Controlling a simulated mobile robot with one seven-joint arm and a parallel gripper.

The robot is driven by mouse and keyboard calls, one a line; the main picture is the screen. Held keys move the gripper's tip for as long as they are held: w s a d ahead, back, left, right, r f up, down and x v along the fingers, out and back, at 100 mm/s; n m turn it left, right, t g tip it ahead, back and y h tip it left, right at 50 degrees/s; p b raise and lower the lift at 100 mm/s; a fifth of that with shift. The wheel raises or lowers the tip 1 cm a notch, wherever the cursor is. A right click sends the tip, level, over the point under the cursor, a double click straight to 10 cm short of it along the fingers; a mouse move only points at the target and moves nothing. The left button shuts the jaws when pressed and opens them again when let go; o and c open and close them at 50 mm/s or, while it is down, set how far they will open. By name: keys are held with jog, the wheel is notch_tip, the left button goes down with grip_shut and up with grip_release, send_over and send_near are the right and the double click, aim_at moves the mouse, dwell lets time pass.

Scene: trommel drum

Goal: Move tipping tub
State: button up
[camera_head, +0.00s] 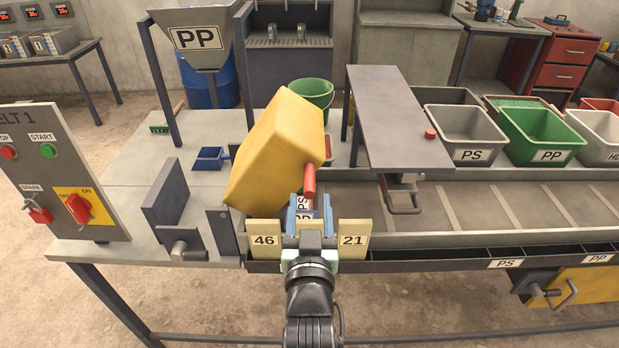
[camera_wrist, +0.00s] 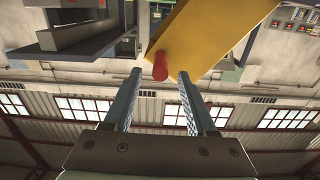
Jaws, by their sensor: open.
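The tipping tub is the large yellow box (camera_head: 275,145) left of centre in the head view, standing tilted over the bench. Its red handle (camera_head: 310,181) sticks out from its right side towards me. My gripper (camera_head: 304,204) is open, with its blue fingers just below the handle. In the wrist view the yellow tub (camera_wrist: 215,40) fills the upper right. The red handle (camera_wrist: 160,66) appears between the two fingertips of my gripper (camera_wrist: 160,76), with gaps on both sides. I cannot tell how deep it lies between them. The inside of the tub is hidden.
Number plates 46 (camera_head: 264,240) and 21 (camera_head: 354,240) flank my gripper. A grey raised plate (camera_head: 405,115) stands to the right, above the belt (camera_head: 500,205). A green bucket (camera_head: 313,92) is behind the tub. An upright grey plate (camera_head: 166,205) stands left.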

aim_at(309, 183)
jog(key=shift+w, duration=3.1)
jog(key=shift+c, duration=0.4)
grip_shut()
